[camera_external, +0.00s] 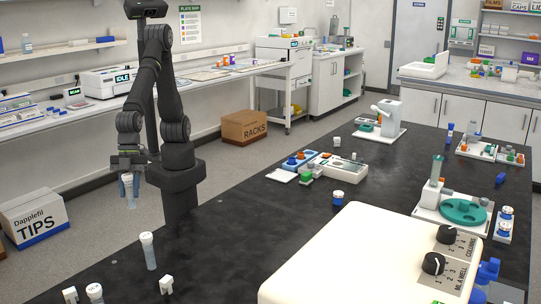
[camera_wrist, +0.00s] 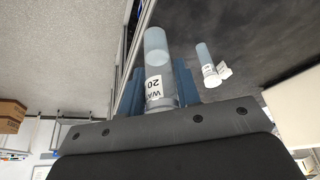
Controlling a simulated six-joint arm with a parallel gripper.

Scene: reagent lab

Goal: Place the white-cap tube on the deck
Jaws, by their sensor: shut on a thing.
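My gripper (camera_external: 129,182) points down and is shut on a clear tube with a white cap (camera_external: 130,194). The tube hangs upright in the air near the left edge of the black deck (camera_external: 235,225). In the wrist view the held tube (camera_wrist: 156,60) shows a white label with partly readable print, between the blue fingers. My fingers hide part of its cap end. A second white-capped tube (camera_external: 148,252) stands upright on the deck, nearer the camera; it also shows in the wrist view (camera_wrist: 205,60).
Small white pieces (camera_external: 166,285) and another white-topped item (camera_external: 95,292) stand at the deck's near left. A large cream machine with black knobs (camera_external: 370,255) fills the near right. Racks with coloured caps (camera_external: 335,168) stand farther back. The middle of the deck is clear.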

